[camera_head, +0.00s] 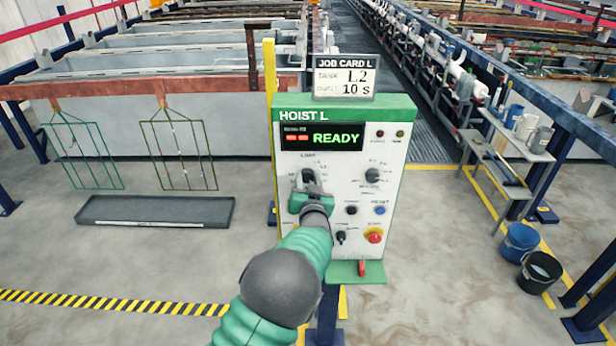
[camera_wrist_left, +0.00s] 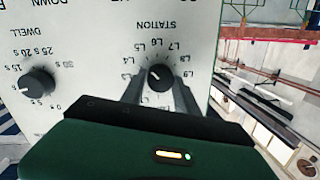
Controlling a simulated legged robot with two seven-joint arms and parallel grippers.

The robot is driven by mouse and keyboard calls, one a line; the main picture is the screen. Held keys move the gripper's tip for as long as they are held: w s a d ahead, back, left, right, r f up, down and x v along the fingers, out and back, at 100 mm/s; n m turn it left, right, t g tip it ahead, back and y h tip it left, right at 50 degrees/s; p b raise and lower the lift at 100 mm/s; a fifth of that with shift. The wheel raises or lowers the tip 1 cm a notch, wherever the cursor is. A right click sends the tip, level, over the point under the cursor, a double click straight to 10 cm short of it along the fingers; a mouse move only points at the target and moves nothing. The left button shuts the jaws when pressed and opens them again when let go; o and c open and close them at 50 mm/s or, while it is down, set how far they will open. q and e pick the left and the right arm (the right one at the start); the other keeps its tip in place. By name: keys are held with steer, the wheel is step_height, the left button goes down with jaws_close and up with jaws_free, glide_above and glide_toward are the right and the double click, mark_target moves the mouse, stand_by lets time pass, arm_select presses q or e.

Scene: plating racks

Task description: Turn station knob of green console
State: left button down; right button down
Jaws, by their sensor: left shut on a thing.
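The green console (camera_head: 397,130) marked HOIST L stands upright ahead, with a white face panel and a display (camera_head: 322,136) reading READY. A job card (camera_head: 345,78) on top reads tank L2 and 10 s. The station knob (camera_wrist_left: 160,77) is round and black, ringed by printed labels from about L4 to L9 in the left wrist view; other labels are hidden by the gripper. My left gripper (camera_head: 309,184) is at the panel's upper left, its two fingers shut on the station knob's sides. Which label the knob points at is unclear. My right gripper is not in view.
The dwell knob (camera_wrist_left: 37,82) is beside the station knob. A red emergency button (camera_head: 375,236), a blue reset button (camera_head: 380,210) and small black switches sit lower on the panel. Buckets (camera_head: 520,242) and a side table (camera_head: 512,146) stand at right.

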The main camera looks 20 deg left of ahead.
arm_select(q)
steer(key=shift+s+d+f+m+p, duration=0.1)
steer(key=shift+f+m+p, duration=0.3)
steer(key=shift+m, duration=0.7)
steer(key=c, duration=1.2)
jaws_free()
steer(key=shift+c, duration=0.2)
steer(key=o, duration=0.3)
steer(key=shift+r, duration=0.1)
steer(key=shift+r, duration=0.1)
steer(key=b+v, duration=0.2)
steer(key=v, duration=0.5)
steer(key=shift+d, duration=0.2)
